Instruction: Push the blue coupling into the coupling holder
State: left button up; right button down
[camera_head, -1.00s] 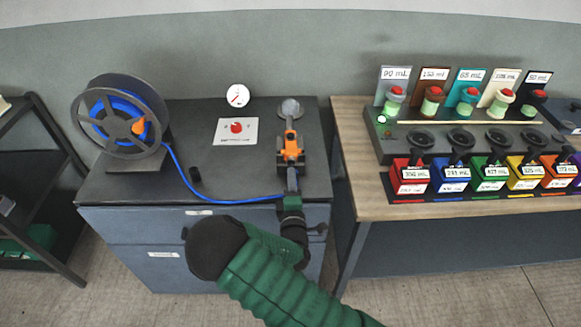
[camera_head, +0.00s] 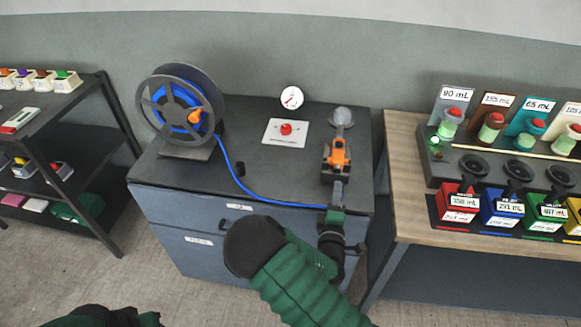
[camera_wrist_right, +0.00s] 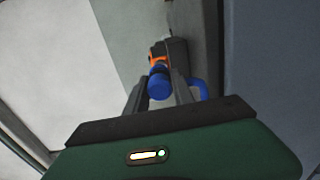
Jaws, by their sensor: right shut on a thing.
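The coupling holder, an orange and dark grey fitting (camera_head: 337,156), stands near the right side of the dark cabinet top. My right gripper (camera_head: 337,188) reaches over the cabinet's front edge, its fingers pointing at the fitting. In the right wrist view, the blue coupling (camera_wrist_right: 158,86) sits between the fingers of the gripper (camera_wrist_right: 160,92), which is shut on it. An orange part of the holder (camera_wrist_right: 157,56) shows right behind the coupling; I cannot tell how far the coupling is in. The blue hose (camera_head: 260,197) runs from the reel to the gripper. My left gripper is not in view.
The hose reel (camera_head: 180,112) stands at the cabinet's left. A plate with a red knob (camera_head: 286,130) and a gauge (camera_head: 291,97) are behind. A wooden bench (camera_head: 408,190) with coloured containers is close on the right; a dark shelf (camera_head: 90,165) is at the left.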

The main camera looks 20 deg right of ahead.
jog(key=shift+w+a+r, duration=0.1)
jog(key=shift+w+a, duration=0.1)
jog(key=shift+a, duration=0.3)
jog(key=shift+b+x, duration=0.3)
jog(key=shift+x, duration=1.75)
jog(key=shift+s, duration=0.1)
jog(key=s+a+n+t+y+p, duration=0.1)
jog(key=s+a+n+y, duration=0.1)
jog(key=a, duration=0.3)
jog(key=s+a+n+t+y+p, duration=0.1)
jog(key=s+a+n+y, duration=0.1)
jog(key=a+y, duration=0.2)
jog(key=s+a+r+n+y+p, duration=0.1)
jog(key=s+a+n+y, duration=0.1)
jog(key=a, duration=0.5)
jog(key=shift+s+a+t+y, duration=0.2)
jog(key=shift+s+t+y, duration=0.2)
jog(key=shift+y, duration=0.4)
jog(key=shift+r, duration=0.1)
jog(key=shift+d, duration=0.1)
